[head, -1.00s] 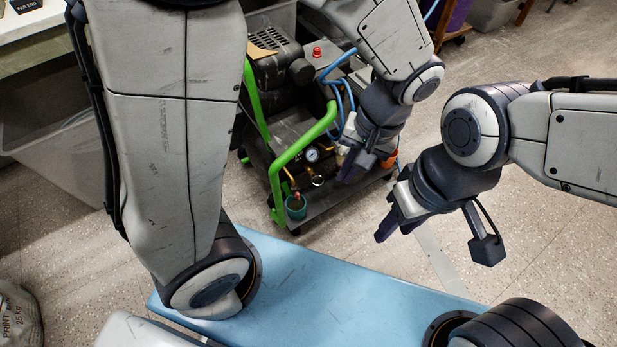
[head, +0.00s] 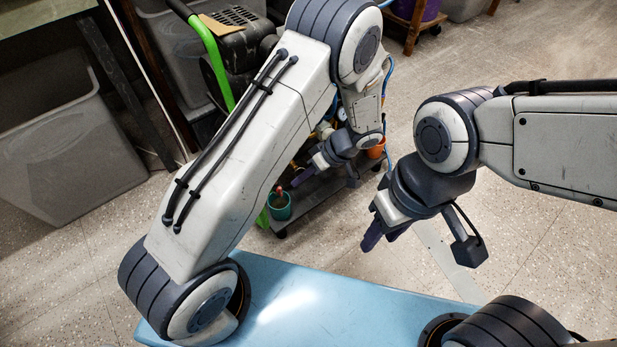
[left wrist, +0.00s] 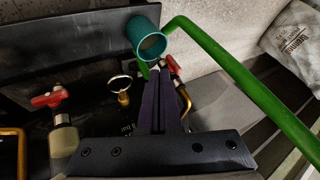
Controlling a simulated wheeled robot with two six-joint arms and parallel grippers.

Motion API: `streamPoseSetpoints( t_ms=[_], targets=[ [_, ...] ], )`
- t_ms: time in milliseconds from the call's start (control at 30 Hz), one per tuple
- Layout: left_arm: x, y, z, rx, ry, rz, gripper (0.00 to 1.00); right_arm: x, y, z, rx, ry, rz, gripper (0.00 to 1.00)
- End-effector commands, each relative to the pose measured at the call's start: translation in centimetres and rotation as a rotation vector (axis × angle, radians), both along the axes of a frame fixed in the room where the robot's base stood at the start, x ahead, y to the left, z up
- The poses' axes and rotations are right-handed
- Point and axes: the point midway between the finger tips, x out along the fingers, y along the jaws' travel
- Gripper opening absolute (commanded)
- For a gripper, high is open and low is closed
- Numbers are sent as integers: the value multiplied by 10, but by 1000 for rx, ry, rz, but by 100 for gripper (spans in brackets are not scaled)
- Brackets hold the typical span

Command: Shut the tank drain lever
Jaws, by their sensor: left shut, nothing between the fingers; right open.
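The compressor cart (head: 235,45) stands behind my left arm, which hides much of it. A small red lever (head: 280,190) shows at the teal cup (head: 279,207) low on the cart. In the left wrist view a red lever (left wrist: 173,65) sits just right of my fingertips, partly hidden by them, near the teal cup (left wrist: 147,38); I cannot tell whether they touch. A second red-handled valve (left wrist: 48,98) is at the left there. My left gripper (head: 314,162) is shut and empty; its fingers also show in the wrist view (left wrist: 158,75). My right gripper (head: 378,238) is open and empty, away from the cart.
A green tube frame (left wrist: 245,75) runs close to the right of my left fingers. An orange cup (head: 376,148) stands at the cart's right. A grey bin (head: 60,140) is at the left. Floor at right is clear.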

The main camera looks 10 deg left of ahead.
Motion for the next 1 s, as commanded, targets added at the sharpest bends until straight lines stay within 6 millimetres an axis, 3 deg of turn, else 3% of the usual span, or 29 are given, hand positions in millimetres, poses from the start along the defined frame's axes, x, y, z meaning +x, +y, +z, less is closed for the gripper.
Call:
streamPoseSetpoints(
  t_ms=[33, 100, 300, 1000],
  targets=[
    [-2, 6, -13, -1, 1, 2, 0, 0, 0, -12, 0, 0, 0, 42],
    [-3, 12, -21, 0, 2, 0, 0, 0, 0, -17, 0, 0, 0, 42],
    [-6, 23, -33, -1, 0, 0, 0, 0, 0, -26, 0, 0, 0, 42],
    [-8, 33, -35, 29, 40, 13, 0, 0, 0, -23, 0, 0, 0, 42]
  ],
)
